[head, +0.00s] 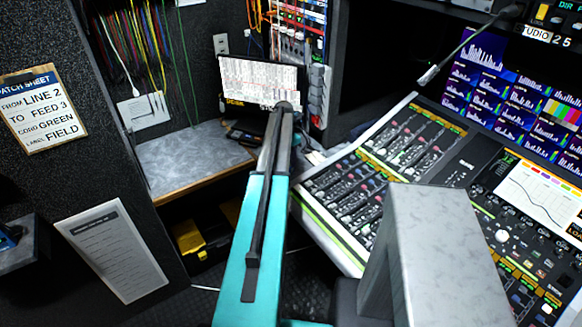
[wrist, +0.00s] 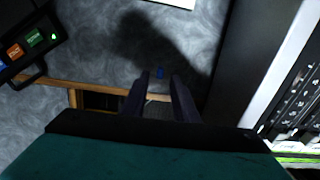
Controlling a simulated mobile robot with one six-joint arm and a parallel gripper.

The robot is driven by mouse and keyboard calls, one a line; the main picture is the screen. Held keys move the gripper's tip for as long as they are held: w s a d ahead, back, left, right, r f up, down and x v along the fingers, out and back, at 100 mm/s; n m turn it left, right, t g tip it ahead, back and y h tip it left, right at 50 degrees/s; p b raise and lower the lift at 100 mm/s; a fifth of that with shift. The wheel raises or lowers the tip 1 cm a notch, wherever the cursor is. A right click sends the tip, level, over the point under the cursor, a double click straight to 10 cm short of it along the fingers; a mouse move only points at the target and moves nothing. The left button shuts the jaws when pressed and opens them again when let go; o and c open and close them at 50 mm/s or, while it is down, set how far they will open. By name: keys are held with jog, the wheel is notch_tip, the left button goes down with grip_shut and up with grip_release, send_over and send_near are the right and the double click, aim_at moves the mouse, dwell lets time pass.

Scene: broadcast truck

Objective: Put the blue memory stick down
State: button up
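In the head view the counter (head: 190,160) is at left of centre; my arm hides the gripper and stick.
A dark box with coloured buttons (wrist: 30,45) lies on the counter at left. A lit screen (head: 260,82) stands at the counter's back. A mixing console (head: 375,165) is close on the right. Patch cords (head: 140,45) hang at the back left.

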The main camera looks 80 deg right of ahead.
notch_tip(320, 180, up, 7)
jog(key=b, duration=0.1)
jog(key=shift+w+a+f+b, duration=0.2)
jog(key=shift+w+a+b, duration=0.1)
jog(key=shift+b, duration=0.1)
dwell(0.6)
